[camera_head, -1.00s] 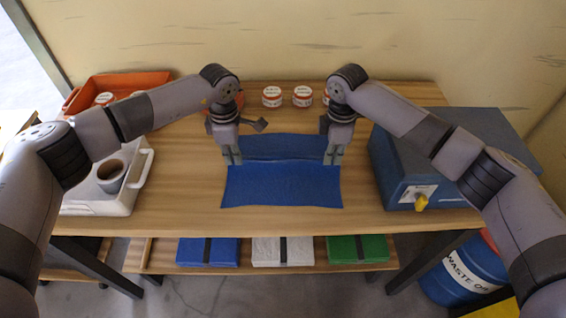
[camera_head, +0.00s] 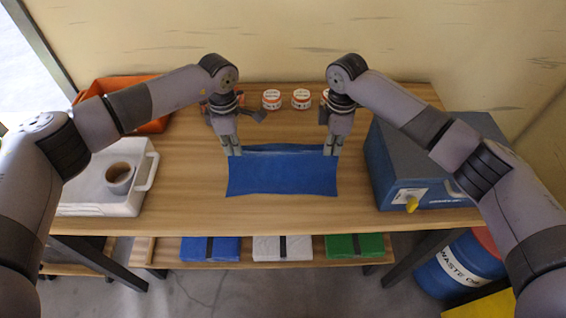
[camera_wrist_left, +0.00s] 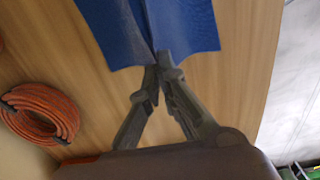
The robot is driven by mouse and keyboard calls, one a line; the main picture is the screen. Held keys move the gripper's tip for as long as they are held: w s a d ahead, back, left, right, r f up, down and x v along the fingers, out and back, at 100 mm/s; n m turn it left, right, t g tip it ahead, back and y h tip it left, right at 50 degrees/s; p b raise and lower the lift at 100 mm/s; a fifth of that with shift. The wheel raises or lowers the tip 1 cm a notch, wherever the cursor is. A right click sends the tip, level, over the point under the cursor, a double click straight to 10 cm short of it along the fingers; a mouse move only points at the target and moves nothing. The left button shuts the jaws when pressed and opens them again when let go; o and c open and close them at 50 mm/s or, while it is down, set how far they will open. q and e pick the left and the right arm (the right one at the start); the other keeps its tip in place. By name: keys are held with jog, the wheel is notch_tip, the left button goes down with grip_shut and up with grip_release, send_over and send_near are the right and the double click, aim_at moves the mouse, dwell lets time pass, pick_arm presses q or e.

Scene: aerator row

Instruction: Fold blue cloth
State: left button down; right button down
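The blue cloth (camera_head: 282,175) lies in the middle of the wooden table as a single wide panel, with a paler, slightly uneven far edge. My left gripper (camera_head: 232,149) is at its far left corner, fingers pointing down. In the left wrist view its fingertips (camera_wrist_left: 157,68) meet on the edge of the cloth (camera_wrist_left: 120,25), which creases where they pinch. My right gripper (camera_head: 330,149) is at the far right corner, its fingers close together on the cloth edge. The fingers hide both corners.
A blue machine (camera_head: 381,165) stands right. White-labelled jars (camera_head: 271,99) line the back. An orange hose coil (camera_wrist_left: 40,112) shows in the wrist view. Table in front of the cloth is clear.

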notch_tip(320, 180, up, 11)
jog(key=p, duration=1)
jog(key=shift+w+f+b, duration=0.1)
jog(key=shift+w+b, duration=0.05)
jog(key=shift+b, duration=0.35)
